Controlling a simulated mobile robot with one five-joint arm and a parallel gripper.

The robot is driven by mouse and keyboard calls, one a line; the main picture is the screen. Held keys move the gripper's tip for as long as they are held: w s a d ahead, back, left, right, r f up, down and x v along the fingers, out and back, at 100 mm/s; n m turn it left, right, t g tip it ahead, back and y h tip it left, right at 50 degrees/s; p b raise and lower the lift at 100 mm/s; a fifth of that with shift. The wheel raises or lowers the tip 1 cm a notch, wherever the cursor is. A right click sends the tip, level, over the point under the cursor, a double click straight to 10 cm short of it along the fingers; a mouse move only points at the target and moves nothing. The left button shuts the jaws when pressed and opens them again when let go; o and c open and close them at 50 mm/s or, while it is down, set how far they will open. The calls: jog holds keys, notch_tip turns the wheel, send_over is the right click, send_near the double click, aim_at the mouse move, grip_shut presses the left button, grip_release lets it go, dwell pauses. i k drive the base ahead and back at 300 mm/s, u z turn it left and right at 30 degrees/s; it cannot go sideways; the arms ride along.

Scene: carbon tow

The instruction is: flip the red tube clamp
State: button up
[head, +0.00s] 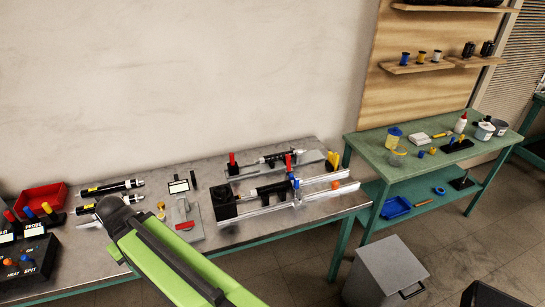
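On the fixture at the back of the grey bench, a red upright lever (232,159) stands at the left end. Another red upright piece (289,160) stands near a blue one on the front rail fixture (262,208). A dark tube with a white end (280,156) lies across the back fixture. Which red piece is the tube clamp I cannot tell for sure. My green arm reaches in from the bottom, its dark joint over the bench's front left. My gripper's fingers do not show.
The grey bench (215,178) also holds black-and-white cylinders (112,187), a red bin (41,198), a small grey plate with a red part (184,222) and a control box (25,265). A green shelved table (430,170) stands right. A grey bin (385,275) is on the floor.

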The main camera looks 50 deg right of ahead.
aim_at(288, 158)
jog(key=z, duration=0.35)
jog(key=i, duration=1)
jog(key=u, duration=0.3)
